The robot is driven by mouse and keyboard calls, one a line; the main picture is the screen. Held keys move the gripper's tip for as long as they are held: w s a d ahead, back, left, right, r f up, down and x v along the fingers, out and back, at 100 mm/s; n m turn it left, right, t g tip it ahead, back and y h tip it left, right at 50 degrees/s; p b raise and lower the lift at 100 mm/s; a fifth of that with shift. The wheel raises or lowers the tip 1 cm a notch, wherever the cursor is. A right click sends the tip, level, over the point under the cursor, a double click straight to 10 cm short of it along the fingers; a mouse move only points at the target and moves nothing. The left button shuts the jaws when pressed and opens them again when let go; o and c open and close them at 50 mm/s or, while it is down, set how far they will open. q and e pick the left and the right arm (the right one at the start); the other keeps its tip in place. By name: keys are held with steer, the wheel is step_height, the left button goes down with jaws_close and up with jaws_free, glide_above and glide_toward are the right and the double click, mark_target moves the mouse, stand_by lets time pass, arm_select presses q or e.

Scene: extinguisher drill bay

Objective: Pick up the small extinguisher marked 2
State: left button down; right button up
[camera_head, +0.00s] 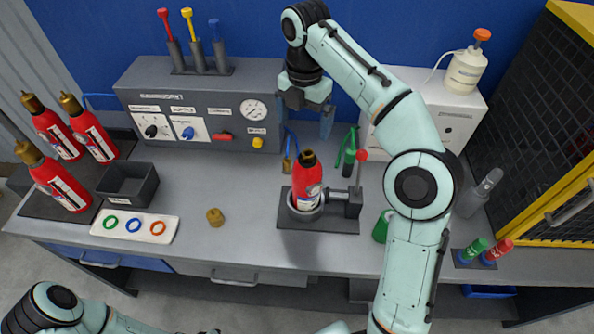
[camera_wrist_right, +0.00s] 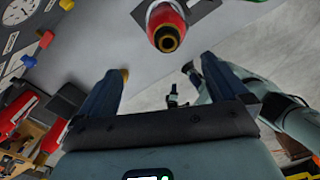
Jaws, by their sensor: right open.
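A red extinguisher (camera_head: 307,180) with a white label and a dark, open-looking neck stands upright in a round clamp holder (camera_head: 320,215) mid-bench. Three red extinguishers with brass tops stand at the left: a rear one (camera_head: 52,130), one beside it (camera_head: 90,130) and a front one (camera_head: 55,180). I cannot read a number 2 on any. My right gripper (camera_head: 305,118) is open and empty, above and behind the clamped extinguisher. In the right wrist view that extinguisher's neck (camera_wrist_right: 167,35) lies beyond the open fingers (camera_wrist_right: 165,66). My left arm shows at the lower left, its gripper out of sight.
A control panel (camera_head: 205,105) with a gauge stands behind. A dark open bin (camera_head: 128,183), a ring-marked tray (camera_head: 134,226) and a loose brass cap (camera_head: 215,216) are left of the clamp. A white box (camera_head: 440,125) and yellow-framed mesh cabinet (camera_head: 540,130) are right.

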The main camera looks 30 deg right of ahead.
mark_target(307, 160)
steer(key=f, duration=0.4)
steer(key=f+b, duration=0.1)
steer(key=f, duration=0.3)
steer(key=s+f+b, duration=0.1)
steer(key=f, duration=0.4)
steer(key=shift+s+d, duration=0.1)
steer(key=shift+d, duration=0.3)
steer(key=shift+c, duration=0.7)
arm_select(q)
steer(key=shift+g, duration=0.3)
steer(key=s+f, duration=0.1)
steer(key=s, duration=0.1)
steer(key=s+f, duration=0.2)
arm_select(e)
steer(key=shift+r, duration=0.2)
jaws_close()
